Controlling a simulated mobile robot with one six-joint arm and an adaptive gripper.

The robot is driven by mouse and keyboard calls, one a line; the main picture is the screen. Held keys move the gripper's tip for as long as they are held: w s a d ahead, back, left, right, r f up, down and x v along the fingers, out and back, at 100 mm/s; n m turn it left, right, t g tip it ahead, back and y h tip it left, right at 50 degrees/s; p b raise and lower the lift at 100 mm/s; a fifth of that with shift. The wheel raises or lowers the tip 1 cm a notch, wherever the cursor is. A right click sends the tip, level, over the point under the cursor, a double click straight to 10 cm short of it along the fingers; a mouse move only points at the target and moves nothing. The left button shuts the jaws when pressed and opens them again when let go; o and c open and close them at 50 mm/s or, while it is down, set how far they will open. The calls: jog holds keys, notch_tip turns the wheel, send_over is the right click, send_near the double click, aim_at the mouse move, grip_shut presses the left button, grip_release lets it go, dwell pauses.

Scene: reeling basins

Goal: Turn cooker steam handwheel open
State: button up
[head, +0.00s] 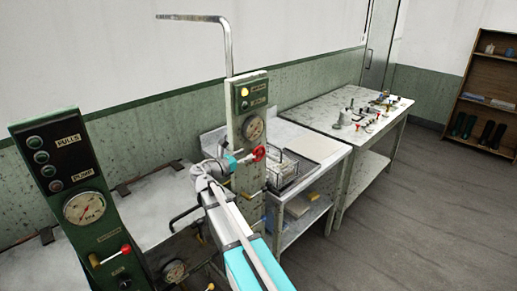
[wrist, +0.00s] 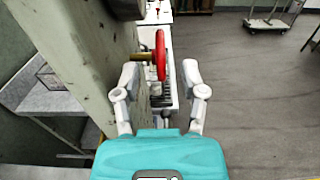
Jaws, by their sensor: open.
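The red handwheel (head: 258,154) sits on a brass stem at the side of a pale, worn post (head: 237,118) with a gauge. In the wrist view the handwheel (wrist: 160,55) appears nearly edge-on, upright, and lies in line with the gap between my fingers. My gripper (head: 243,158) is beside the handwheel, on its left in the head view. In the wrist view my gripper (wrist: 160,78) is open, one finger on each side of the wheel's line, with nothing held. I cannot tell whether the fingertips reach past the rim; no contact shows.
The post stands close to my left finger in the wrist view. A dark green panel (head: 75,180) with a gauge and levers stands at the left. A wire basket (head: 287,170) rests on the bench behind the wheel. Open floor (head: 400,220) lies to the right.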

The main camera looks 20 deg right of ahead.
aim_at(254, 150)
jog(key=shift+x, duration=3.8)
grip_shut()
